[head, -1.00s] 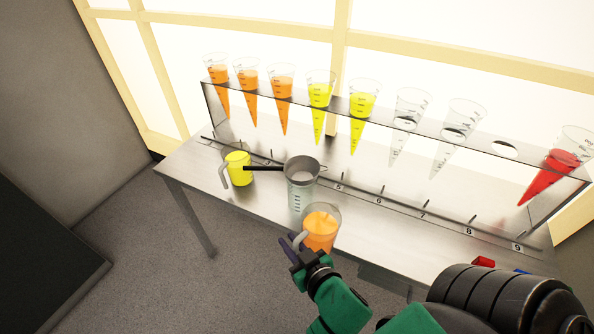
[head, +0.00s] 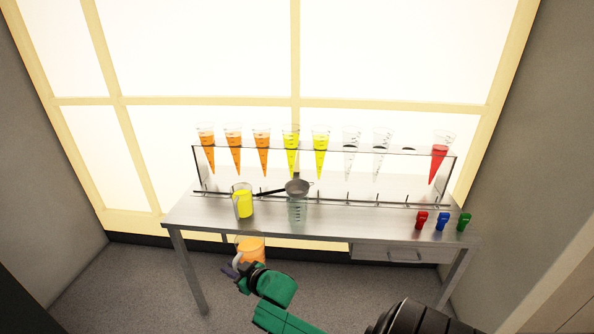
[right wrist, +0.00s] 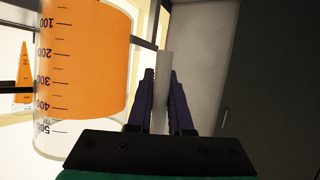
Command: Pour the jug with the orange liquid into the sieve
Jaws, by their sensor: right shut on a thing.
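The jug with orange liquid (head: 251,250) is held by my right gripper (head: 236,268) in front of the table's front edge. The right wrist view shows the jug (right wrist: 90,75) large at left, and the gripper's dark fingers (right wrist: 162,100) shut on its pale handle. The jug looks about upright. The sieve (head: 297,187), grey with a dark handle pointing left, rests on top of a clear measuring beaker (head: 297,211) on the table. The sieve is behind and to the right of the jug, apart from it. My left gripper is not in view.
A jug with yellow liquid (head: 243,204) stands left of the sieve on the metal table (head: 350,223). Behind is a clear rack (head: 330,151) of cones, several filled orange, yellow or red. Red (head: 421,220), blue (head: 442,221) and green (head: 463,222) items sit at the right.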

